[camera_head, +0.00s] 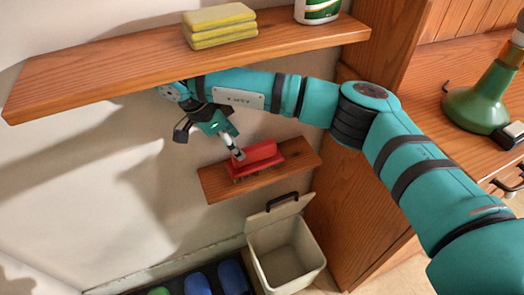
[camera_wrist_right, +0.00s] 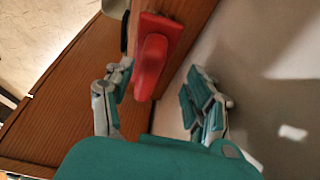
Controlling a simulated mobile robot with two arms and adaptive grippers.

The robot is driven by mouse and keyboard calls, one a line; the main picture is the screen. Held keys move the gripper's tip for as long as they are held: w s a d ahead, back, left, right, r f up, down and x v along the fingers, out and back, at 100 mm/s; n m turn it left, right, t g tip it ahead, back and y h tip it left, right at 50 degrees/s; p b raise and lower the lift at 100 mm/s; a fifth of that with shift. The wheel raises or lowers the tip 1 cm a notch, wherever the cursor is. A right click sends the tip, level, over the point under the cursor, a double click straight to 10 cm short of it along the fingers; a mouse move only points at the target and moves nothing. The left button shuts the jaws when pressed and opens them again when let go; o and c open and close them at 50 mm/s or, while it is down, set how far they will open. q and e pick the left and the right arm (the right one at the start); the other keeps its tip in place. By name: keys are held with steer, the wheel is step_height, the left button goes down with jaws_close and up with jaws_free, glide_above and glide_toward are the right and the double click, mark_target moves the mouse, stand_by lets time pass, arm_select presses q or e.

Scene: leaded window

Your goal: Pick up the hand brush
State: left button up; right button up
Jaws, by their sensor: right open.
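The hand brush (camera_head: 260,153) is red with dark bristles underneath. It rests on the small lower wooden shelf (camera_head: 218,187). My right gripper (camera_head: 210,141) is open, just above and to the left of the brush in the head view, with one finger near the brush's left end. In the right wrist view the red brush (camera_wrist_right: 152,60) lies ahead, with its handle pointing toward the spread fingers of my right gripper (camera_wrist_right: 157,98). Nothing is held between them. Whether a finger touches the brush I cannot tell. My left gripper is not in view.
A long upper shelf (camera_head: 100,78), close above my right wrist, carries stacked yellow sponges (camera_head: 219,25) and a white-and-green container (camera_head: 318,10). An open bin (camera_head: 288,262) stands below.

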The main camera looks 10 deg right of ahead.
mark_target(258, 142)
steer(key=shift+w+d+f, duration=0.1)
steer(key=shift+w+d, duration=0.15)
steer(key=shift+d, duration=0.25)
steer(key=shift+w+d, duration=0.2)
steer(key=shift+d, duration=0.25)
steer(key=d, duration=0.1)
steer(key=d+f, duration=0.1)
steer(key=d, duration=0.2)
steer(key=shift+s+d+f+b, duration=0.15)
steer(key=shift+d+f+b, duration=0.15)
steer(key=shift+b, duration=0.1)
steer(key=shift+f, duration=0.4)
steer(key=shift+w+a+f, duration=0.2)
steer(key=shift+w+a, duration=0.1)
steer(key=shift+w, duration=0.1)
steer(key=shift+w+d, duration=0.1)
steer(key=shift+d, duration=0.1)
steer(key=shift+f, duration=0.15)
steer(key=shift+s, duration=0.2)
steer(key=shift+c, duration=0.4)
steer(key=shift+w, duration=0.15)
steer(key=c, duration=0.9)
jaws_close()
